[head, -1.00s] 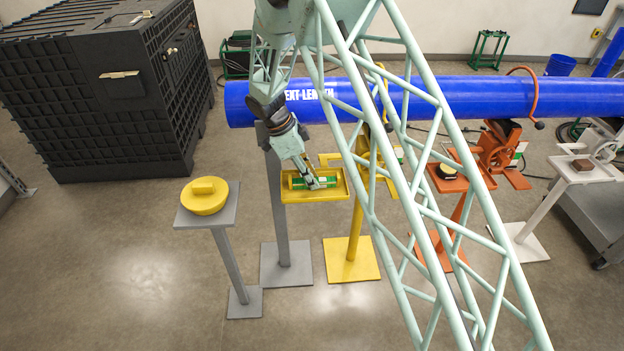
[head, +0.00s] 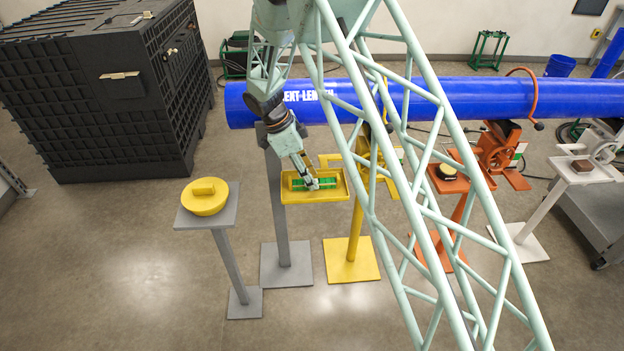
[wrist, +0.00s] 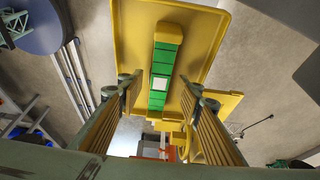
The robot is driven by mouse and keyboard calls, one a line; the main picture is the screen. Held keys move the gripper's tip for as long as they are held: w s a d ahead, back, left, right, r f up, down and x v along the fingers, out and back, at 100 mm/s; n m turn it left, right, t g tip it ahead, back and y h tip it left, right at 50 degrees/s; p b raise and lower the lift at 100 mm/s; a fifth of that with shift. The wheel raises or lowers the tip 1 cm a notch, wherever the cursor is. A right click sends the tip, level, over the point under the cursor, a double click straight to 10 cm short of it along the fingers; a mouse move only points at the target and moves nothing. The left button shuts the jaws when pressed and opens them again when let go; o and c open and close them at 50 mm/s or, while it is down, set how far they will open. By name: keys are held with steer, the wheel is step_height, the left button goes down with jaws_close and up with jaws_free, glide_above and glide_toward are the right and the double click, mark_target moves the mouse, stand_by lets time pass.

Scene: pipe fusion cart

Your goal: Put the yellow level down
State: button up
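The level (head: 328,182) has green faces with yellow ends. It lies lengthwise in the shallow yellow tray (head: 343,194) on a stand in the head view. My gripper (head: 312,186) is over the middle of the level, hiding part of it. In the wrist view the level (wrist: 163,66) lies on the tray floor (wrist: 200,45), with a white patch at its middle. The two fingers of my gripper (wrist: 162,92) stand wide apart, one on each side of the level, with a gap to it on both sides. My gripper is open and empty.
A grey stand with a yellow round lidded piece (head: 205,197) is left of the tray. The blue pipe (head: 430,100) runs behind it. An orange clamp stand (head: 495,150) and a white stand (head: 585,172) are at the right. Floor in front is clear.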

steer(key=v, duration=1)
steer(key=shift+a+r+p, duration=0.2)
steer(key=shift+r+p, duration=0.1)
steer(key=shift+p, duration=0.15)
steer(key=shift+s, duration=0.1)
steer(key=shift+d+r, duration=0.1)
